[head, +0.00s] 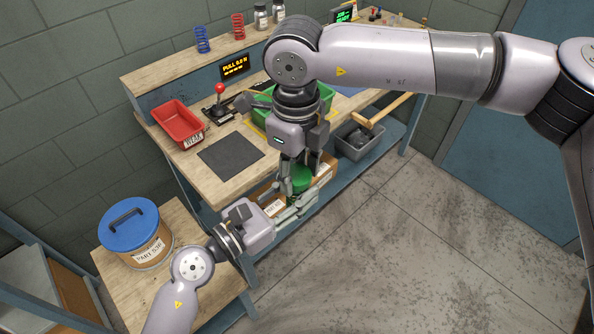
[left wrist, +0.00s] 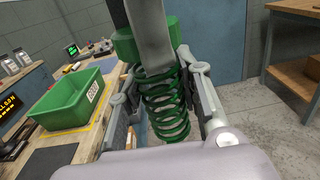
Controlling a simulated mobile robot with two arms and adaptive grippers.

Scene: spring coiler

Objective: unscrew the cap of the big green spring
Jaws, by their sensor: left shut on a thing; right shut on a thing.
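The big green spring (left wrist: 165,105) is upright in the left wrist view, its coils between the fingers of my left gripper (left wrist: 163,95). Its green cap (left wrist: 128,46) sits at the top of the coils; I cannot tell how far it is screwed on. In the head view the cap (head: 300,180) shows in front of the bench edge, and the coils are mostly hidden. My left gripper (head: 292,207) is shut on the spring from the side. My right gripper (head: 302,172) points down from above and is shut on the cap, one finger crossing it in the wrist view.
The workbench (head: 205,185) holds a red bin (head: 178,125), a dark mat (head: 231,156), a red-knobbed lever (head: 220,90) and a green bin (left wrist: 70,100). A blue-lidded drum (head: 130,225) stands on a low table at left. Open floor (head: 400,240) lies at right.

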